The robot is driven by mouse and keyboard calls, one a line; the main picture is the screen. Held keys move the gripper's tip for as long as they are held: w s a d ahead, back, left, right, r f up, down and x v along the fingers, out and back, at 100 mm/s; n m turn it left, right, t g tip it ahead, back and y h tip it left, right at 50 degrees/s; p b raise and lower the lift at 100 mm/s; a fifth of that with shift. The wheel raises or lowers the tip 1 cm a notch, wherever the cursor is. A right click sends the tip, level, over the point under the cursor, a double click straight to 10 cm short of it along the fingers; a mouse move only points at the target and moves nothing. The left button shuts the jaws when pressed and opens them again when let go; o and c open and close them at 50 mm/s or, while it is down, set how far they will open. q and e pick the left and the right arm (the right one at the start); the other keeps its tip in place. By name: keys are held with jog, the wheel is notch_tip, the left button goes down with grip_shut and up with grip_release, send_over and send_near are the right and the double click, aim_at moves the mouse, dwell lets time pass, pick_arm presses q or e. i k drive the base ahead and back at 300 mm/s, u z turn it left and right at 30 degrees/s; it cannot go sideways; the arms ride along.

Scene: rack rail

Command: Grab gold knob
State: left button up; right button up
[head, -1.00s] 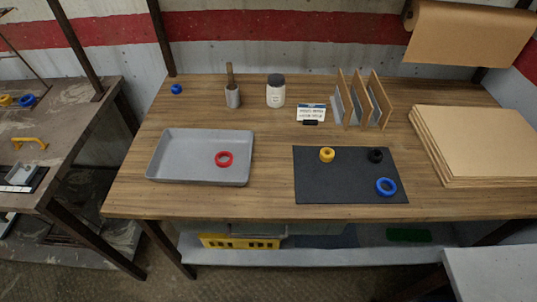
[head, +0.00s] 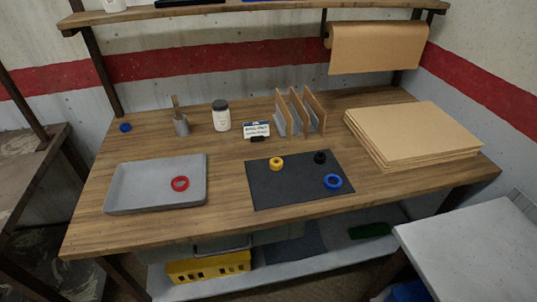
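A small yellow-gold round knob-like piece (head: 276,163) stands on the dark mat (head: 290,193), near its back left edge. A black round piece (head: 320,157) and a blue ring (head: 332,181) are on the same mat, to its right. A red ring (head: 180,183) lies in the grey tray (head: 123,188) on the left of the table. Neither of my grippers is in view.
A blue piece (head: 125,127), a cup (head: 181,127), a white jar (head: 221,118), a small sign (head: 257,130) and an upright divider rack (head: 305,117) stand along the back. Stacked brown sheets (head: 412,132) fill the right. Bare wood separates tray and mat.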

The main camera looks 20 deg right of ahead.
aim_at(276, 163)
jog(key=i, duration=0.35)
jog(key=z, duration=0.8)
